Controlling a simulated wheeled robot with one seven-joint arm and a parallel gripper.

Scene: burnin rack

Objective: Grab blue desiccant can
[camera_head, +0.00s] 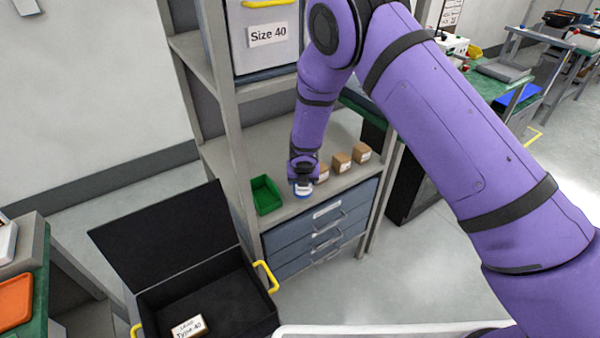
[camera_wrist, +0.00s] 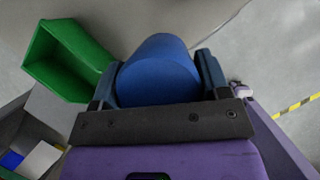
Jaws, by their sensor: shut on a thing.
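The blue desiccant can (camera_wrist: 160,72) sits between the two fingers of my gripper (camera_wrist: 158,88) in the wrist view. The gripper is shut on it, one finger on each side. In the head view my gripper (camera_head: 303,190) is at the shelf of the grey rack, just right of a green bin. Only a small blue and white part of the can (camera_head: 303,194) shows there below the gripper. I cannot tell whether the can touches the shelf.
The green bin (camera_head: 266,194) stands close on the left; it also shows in the wrist view (camera_wrist: 68,60). Several small brown boxes (camera_head: 341,162) stand right of the gripper. Blue-grey drawers (camera_head: 322,236) are below the shelf. An open black case (camera_head: 160,295) with yellow handles holds a labelled box (camera_head: 189,327).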

